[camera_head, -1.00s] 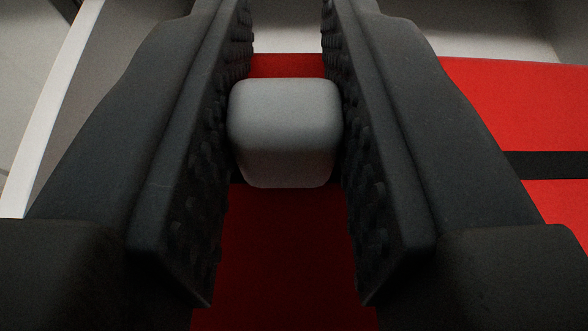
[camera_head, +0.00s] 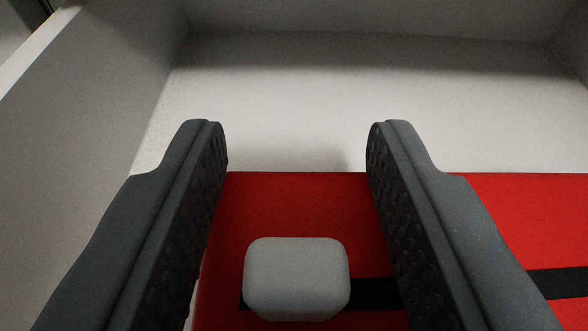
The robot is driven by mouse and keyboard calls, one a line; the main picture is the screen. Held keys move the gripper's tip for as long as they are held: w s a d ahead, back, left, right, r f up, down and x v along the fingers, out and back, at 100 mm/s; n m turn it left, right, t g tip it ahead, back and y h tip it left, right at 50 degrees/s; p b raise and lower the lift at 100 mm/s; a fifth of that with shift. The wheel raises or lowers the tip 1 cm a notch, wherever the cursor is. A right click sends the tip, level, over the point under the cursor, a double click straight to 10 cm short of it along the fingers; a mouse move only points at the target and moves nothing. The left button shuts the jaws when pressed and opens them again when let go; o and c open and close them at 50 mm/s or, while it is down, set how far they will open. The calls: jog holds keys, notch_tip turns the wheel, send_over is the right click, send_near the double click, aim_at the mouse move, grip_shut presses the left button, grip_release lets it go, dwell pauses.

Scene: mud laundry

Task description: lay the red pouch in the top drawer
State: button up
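The red pouch (camera_head: 290,205) lies in the white drawer (camera_head: 330,100), in the lower part of the view. It has a black band (camera_head: 562,283) across it and a grey rounded block (camera_head: 297,279) on top. My gripper (camera_head: 297,145) is open, with its two dark padded fingers apart over the pouch. The grey block sits between the fingers with a gap on both sides. Nothing is held. The pouch's near part runs out of the picture, and its right part passes behind the right finger.
The drawer's left wall (camera_head: 95,120) rises beside the left finger. The back wall (camera_head: 370,18) closes the far end. The drawer floor beyond the pouch is bare.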

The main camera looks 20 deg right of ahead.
jog(key=shift+r, duration=0.1)
jog(key=p+v, duration=0.2)
jog(key=v, duration=1)
jog(key=w+a+r+n+y, duration=0.1)
jog(key=a+r+y, duration=0.2)
jog(key=r, duration=0.8)
jog(key=w+a+r+y, duration=0.1)
jog(key=a+r+y, duration=0.15)
jog(key=r, duration=0.75)
jog(key=s+d+r+n, duration=0.1)
jog(key=s+d+r, duration=0.1)
jog(key=s+r, duration=0.3)
jog(key=s+d+r+t, duration=0.1)
jog(key=s+d+r, duration=0.2)
jog(key=r, duration=1)
jog(key=s+d+r+n, duration=0.1)
jog(key=s+d+r, duration=0.2)
jog(key=s+r, duration=0.5)
notch_tip(320, 180, up, 2)
jog(key=shift+n+t+h, duration=0.3)
jog(key=shift+h, duration=0.15)
